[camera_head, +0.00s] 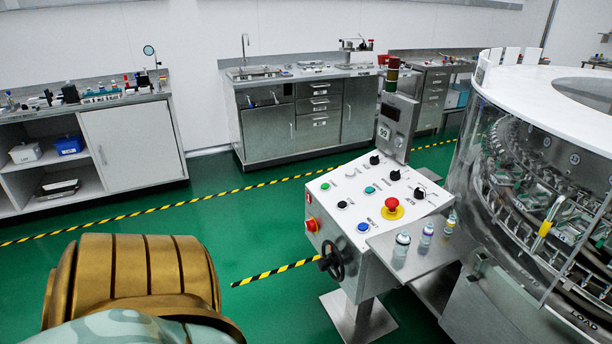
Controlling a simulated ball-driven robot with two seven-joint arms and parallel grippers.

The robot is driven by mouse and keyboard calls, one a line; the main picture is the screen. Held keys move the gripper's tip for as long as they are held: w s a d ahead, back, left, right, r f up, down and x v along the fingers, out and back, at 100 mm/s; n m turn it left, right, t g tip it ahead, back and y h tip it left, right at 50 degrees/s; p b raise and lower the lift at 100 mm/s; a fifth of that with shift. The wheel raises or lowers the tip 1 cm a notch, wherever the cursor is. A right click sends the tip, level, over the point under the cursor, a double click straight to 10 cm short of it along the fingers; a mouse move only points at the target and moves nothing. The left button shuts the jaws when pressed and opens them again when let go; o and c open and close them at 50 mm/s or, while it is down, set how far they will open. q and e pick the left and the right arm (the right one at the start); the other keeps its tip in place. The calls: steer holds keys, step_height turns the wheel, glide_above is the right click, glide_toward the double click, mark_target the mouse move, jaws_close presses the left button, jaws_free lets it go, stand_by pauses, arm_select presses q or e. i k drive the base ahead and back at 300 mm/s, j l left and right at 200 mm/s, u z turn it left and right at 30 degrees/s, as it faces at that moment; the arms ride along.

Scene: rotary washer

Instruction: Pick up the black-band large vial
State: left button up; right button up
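Three small capped vials stand upright in a row on the steel side shelf (412,262) between the control panel and the round washer. The nearest vial (401,250) looks the largest and has a dark band near its top; its exact colour is hard to tell at this size. The middle vial (427,234) has a bluish-purple band. Neither of my grippers is in view, and nothing is touching the vials.
The control panel (365,200), with knobs, a red stop button (391,203) and a handwheel (331,262), stands directly left of the shelf. The glass-walled washer (540,180) closes off the right. Benches line the back wall. Green floor (215,192) with striped tape is open between.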

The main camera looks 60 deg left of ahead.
mark_target(403, 241)
steer(key=u, duration=1.2)
steer(key=z, duration=0.5)
steer(key=i+j, duration=0.05)
steer(key=j, duration=0.05)
